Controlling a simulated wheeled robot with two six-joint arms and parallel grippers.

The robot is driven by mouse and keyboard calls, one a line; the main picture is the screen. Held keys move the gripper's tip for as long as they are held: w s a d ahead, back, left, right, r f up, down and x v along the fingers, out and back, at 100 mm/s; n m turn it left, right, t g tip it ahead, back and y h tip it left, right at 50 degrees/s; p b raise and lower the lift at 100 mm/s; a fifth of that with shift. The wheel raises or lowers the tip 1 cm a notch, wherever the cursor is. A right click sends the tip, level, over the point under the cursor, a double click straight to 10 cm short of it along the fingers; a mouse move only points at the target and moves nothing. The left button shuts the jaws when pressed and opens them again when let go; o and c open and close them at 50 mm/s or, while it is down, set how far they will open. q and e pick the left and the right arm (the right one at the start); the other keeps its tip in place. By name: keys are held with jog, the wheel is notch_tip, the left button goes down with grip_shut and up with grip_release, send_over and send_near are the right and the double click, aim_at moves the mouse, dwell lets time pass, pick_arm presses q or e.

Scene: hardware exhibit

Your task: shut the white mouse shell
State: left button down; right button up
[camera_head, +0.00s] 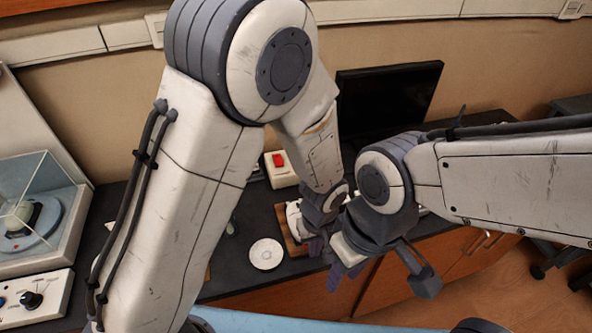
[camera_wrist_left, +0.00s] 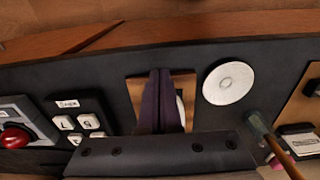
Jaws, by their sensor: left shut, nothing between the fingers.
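The white mouse shell (camera_head: 294,218) lies on a small wooden board (camera_head: 287,240) on the dark counter, partly hidden by my left wrist. In the left wrist view, only a white sliver of the shell (camera_wrist_left: 181,108) shows beside the fingers, over the board (camera_wrist_left: 186,82). How far it is open cannot be told. My left gripper (camera_head: 317,246) has its purple fingers together and empty, above the board; the fingers (camera_wrist_left: 160,100) hide most of the shell in the wrist view. My right gripper (camera_head: 346,274) is just to the right and lower, near the counter's front edge; its finger gap is unclear.
A white round disc (camera_head: 266,254) lies left of the board. A red-button box (camera_head: 281,168) stands behind. A dark monitor (camera_head: 388,98) stands at the back. The left wrist view shows a keypad (camera_wrist_left: 80,122) and a brush-like stick (camera_wrist_left: 270,140). Both wrists are close together.

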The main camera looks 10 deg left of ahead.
pick_arm(q)
jog(key=shift+d+f, duration=0.1)
jog(key=shift+f, duration=0.35)
dwell(0.4)
